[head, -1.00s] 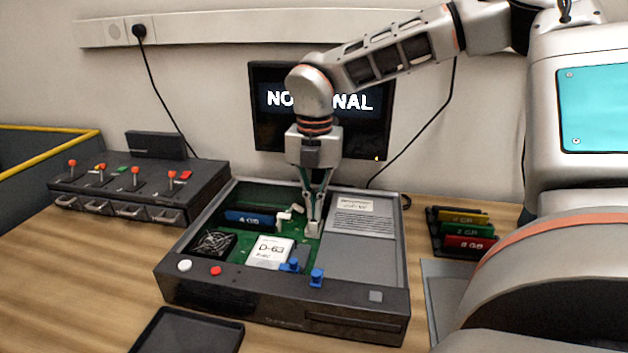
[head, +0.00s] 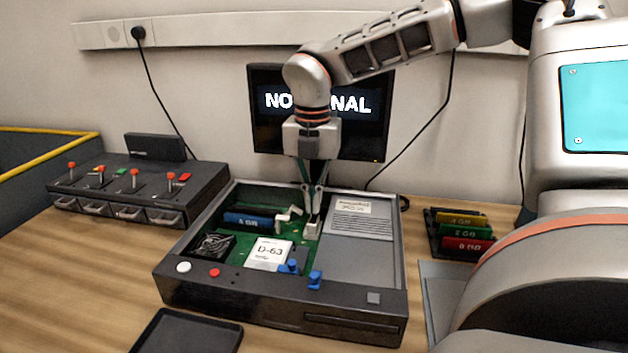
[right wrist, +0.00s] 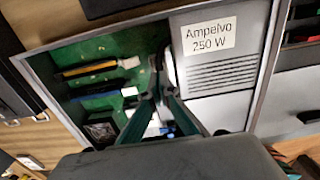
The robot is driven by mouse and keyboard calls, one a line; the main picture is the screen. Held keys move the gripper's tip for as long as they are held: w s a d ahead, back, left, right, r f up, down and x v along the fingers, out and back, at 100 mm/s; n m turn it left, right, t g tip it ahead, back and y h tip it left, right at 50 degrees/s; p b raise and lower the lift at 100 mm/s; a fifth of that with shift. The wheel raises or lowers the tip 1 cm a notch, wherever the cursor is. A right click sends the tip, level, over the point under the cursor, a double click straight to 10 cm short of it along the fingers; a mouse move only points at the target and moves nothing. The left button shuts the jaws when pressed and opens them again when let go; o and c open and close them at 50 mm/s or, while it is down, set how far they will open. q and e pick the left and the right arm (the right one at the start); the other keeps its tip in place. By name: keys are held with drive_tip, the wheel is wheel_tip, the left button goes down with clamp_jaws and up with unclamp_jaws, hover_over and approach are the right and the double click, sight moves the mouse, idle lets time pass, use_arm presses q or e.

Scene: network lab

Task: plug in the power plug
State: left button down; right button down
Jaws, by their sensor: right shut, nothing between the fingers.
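The open computer case (head: 240,300) lies on the desk with its green board and grey power supply (head: 362,240) showing. A small white block, which looks like the power plug or its socket (head: 313,231), sits at the board's edge beside the power supply. I cannot tell whether a plug is seated in it. My right gripper (head: 314,212) points down just above this block, shut and empty. In the right wrist view its fingertips (right wrist: 157,84) come together beside a white part next to the power supply (right wrist: 222,60). My left gripper is not in view.
Inside the case are a blue memory module (head: 248,220), a fan (head: 212,245), a white D-63 chip (head: 269,253) and blue levers (head: 315,280). A module rack (head: 460,232) stands to the right, a lever box (head: 140,190) to the left. The monitor (head: 262,125) reads mostly "NO SIGNAL".

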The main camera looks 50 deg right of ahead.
drive_tip(key=shift+r+p, duration=0.3)
drive_tip(key=shift+r, duration=1.8)
